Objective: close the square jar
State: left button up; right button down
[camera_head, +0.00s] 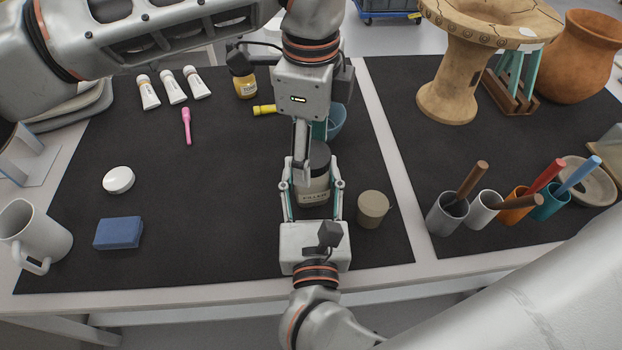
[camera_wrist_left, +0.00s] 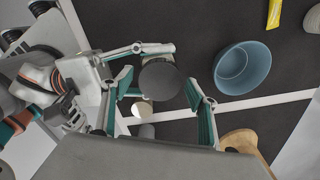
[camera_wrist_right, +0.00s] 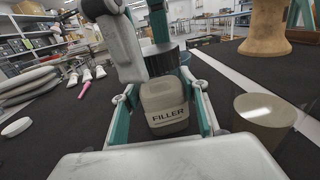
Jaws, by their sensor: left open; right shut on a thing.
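The square jar (camera_head: 313,192), pale with a "FILLER" label, stands upright on the dark mat; it also shows in the right wrist view (camera_wrist_right: 165,105). My right gripper (camera_head: 312,188) is shut on its body from the front, one finger on each side. A dark round lid (camera_wrist_right: 165,60) sits at the jar's top and appears to rest on it; whether it is fully seated I cannot tell. My left gripper (camera_wrist_left: 160,88) is open above the jar, its fingers on either side of the lid (camera_wrist_left: 160,78). In the head view the left gripper partly hides the lid.
A beige cylinder (camera_head: 373,208) stands close right of the jar, and a blue bowl (camera_wrist_left: 243,68) behind it. Cups with handles sticking out, such as a grey one (camera_head: 447,214), stand at right. A white disc (camera_head: 118,180) and blue block (camera_head: 118,233) lie left; the mat between is clear.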

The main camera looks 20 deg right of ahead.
pick_arm(q)
jog(key=c, duration=1.2)
jog(key=m, duration=0.9)
jog(key=shift+m, duration=0.4)
jog(key=m, duration=0.3)
jog(key=shift+m, duration=0.4)
jog(key=o, duration=1.3)
jog(key=shift+c, duration=0.2)
